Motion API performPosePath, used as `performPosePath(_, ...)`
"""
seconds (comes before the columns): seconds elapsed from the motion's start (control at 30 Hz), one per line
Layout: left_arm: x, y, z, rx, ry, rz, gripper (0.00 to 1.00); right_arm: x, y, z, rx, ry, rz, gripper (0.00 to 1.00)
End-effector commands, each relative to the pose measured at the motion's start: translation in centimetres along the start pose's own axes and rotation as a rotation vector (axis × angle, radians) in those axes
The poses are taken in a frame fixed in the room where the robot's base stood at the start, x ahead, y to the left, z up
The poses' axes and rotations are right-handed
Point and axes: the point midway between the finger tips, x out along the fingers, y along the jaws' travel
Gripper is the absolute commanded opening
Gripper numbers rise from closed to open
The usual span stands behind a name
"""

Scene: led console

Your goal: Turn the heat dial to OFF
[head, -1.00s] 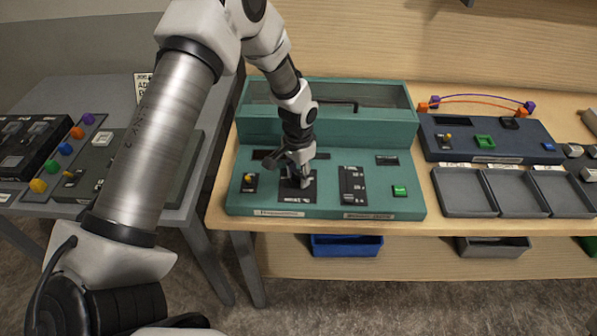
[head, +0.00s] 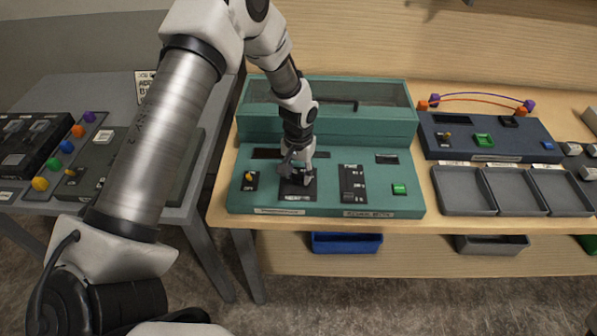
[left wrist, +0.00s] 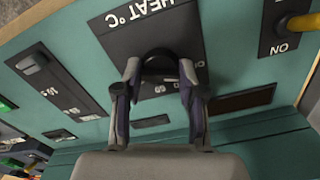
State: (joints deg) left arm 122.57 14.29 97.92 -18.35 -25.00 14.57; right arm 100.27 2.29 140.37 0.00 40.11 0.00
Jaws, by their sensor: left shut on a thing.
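The heat dial (left wrist: 160,58) is a black knob on a black panel marked "HEAT °C" (left wrist: 120,45) in the left wrist view. My left gripper (left wrist: 158,72) is shut on the dial, with one finger on each side of it. In the head view my left gripper (head: 297,178) reaches down onto the dial panel (head: 297,196) of the teal console (head: 330,208) and mostly hides the dial. The dial's pointer and the OFF mark cannot be made out. My right gripper is not in view.
A toggle switch (head: 250,179) stands left of the dial panel. A slider panel (head: 352,183) and a green button (head: 399,189) lie to its right. A raised teal box (head: 330,127) stands behind. Grey trays (head: 465,208) and a dark blue console (head: 455,148) are farther right.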

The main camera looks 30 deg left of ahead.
Motion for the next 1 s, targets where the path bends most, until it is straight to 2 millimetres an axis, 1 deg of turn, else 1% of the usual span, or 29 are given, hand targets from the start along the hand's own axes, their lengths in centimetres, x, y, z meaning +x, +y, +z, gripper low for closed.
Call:
performPosePath(0.03,0.3,0.0,0.4,-0.001,-0.011,-0.001,0.05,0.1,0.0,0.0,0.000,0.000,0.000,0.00)
performPosePath(0.13,0.3,0.0,0.3,0.000,-0.010,-0.001,0.05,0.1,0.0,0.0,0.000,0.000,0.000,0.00)
performPosePath(0.17,0.3,0.0,0.3,0.000,-0.010,-0.001,0.47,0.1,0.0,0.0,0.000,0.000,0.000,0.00)
performPosePath(0.2,0.3,0.0,0.3,0.000,-0.010,-0.001,0.61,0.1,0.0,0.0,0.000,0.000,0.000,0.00)
performPosePath(0.23,0.3,0.0,0.3,0.000,-0.009,-0.001,0.65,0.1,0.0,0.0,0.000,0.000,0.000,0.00)
performPosePath(0.53,-0.1,0.0,0.1,0.001,-0.002,0.000,0.65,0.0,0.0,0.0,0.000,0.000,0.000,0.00)
performPosePath(0.63,-0.9,0.0,0.0,0.001,0.000,0.001,0.65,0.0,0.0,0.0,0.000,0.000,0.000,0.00)
performPosePath(0.67,-1.4,0.0,0.0,0.001,0.001,0.001,0.65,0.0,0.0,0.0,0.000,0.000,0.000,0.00)
performPosePath(0.77,-3.6,0.0,-0.1,0.000,0.003,0.002,0.65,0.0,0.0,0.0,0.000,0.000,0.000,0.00)
performPosePath(0.9,-7.3,0.0,-0.1,0.000,0.002,0.001,0.65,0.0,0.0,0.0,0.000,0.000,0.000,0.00)
performPosePath(1.0,-9.6,0.0,0.0,0.001,0.000,0.001,0.65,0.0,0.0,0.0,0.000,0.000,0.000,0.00)
